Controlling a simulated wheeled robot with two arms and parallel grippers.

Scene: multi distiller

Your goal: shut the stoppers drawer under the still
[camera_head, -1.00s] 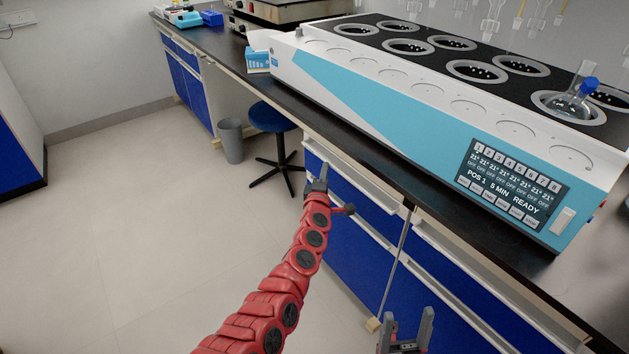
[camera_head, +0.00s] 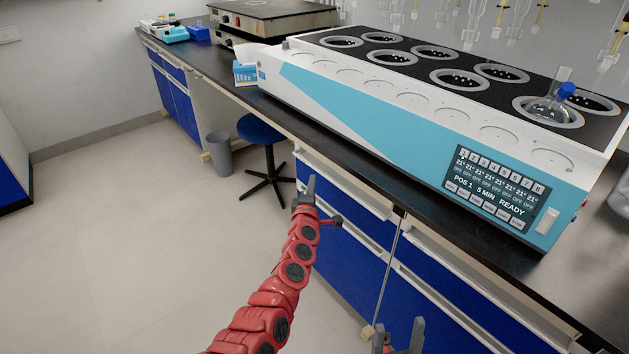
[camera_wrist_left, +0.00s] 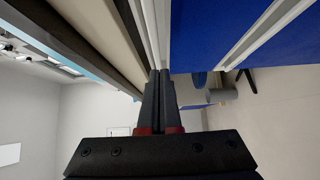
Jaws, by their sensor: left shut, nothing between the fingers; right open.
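The still (camera_head: 420,125) is a long white and blue unit with a lit screen, standing on the dark bench top. Under it are blue drawers with white rails; the upper left drawer front (camera_head: 352,196) is partly covered by my arm. No label shows, and I cannot tell how far this drawer stands out. My left gripper (camera_head: 310,182) is shut and empty, in front of that drawer's left end. In the left wrist view, its fingertips (camera_wrist_left: 159,74) are close by a white rail (camera_wrist_left: 152,30); contact is unclear. My right gripper (camera_head: 400,338) is open at the bottom edge.
A blue stool (camera_head: 258,128) and a grey bin (camera_head: 218,153) stand beyond the drawers. More blue drawers (camera_head: 440,285) lie to the right. A stoppered flask (camera_head: 550,105) sits on the still. The floor at left is clear.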

